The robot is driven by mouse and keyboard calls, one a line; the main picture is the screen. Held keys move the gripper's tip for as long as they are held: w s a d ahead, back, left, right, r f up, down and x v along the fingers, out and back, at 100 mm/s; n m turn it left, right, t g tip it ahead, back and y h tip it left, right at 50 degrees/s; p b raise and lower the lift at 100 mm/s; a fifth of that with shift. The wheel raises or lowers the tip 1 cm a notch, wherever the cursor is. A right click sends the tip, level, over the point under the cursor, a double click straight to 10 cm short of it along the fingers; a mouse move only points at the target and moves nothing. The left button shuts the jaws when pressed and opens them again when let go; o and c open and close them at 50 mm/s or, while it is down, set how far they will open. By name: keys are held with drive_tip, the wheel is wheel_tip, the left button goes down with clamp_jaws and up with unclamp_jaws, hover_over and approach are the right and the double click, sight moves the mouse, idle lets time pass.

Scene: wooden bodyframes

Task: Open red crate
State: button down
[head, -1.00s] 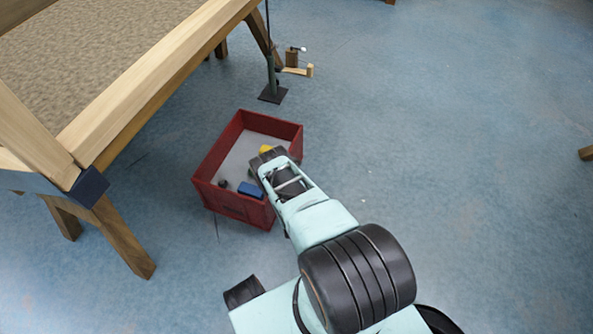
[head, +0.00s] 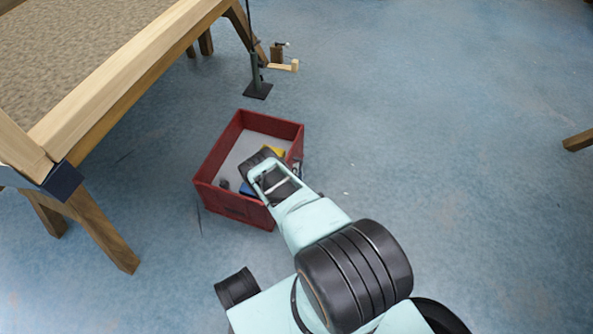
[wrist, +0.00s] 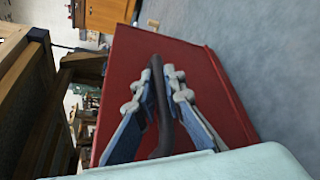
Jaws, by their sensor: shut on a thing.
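The red crate (head: 222,202) is an open-topped box in the middle of the head view, with its grey inside showing. In the wrist view, a red face of the crate (wrist: 195,70) fills the middle. A dark bar handle (wrist: 157,68) stands out from that face. My gripper (wrist: 160,95) is shut on this handle, one finger on each side.
A wooden-framed table (head: 125,80) with a tan top stands to the left, its legs near the crate. A dark stand (head: 257,88) is behind the crate. A wooden piece (head: 578,140) lies at the right edge. The blue floor to the right is clear.

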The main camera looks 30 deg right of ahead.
drive_tip(key=shift+d+r, duration=0.1)
drive_tip(key=c, duration=2.3)
unclamp_jaws()
wheel_tip(320, 180, up, 10)
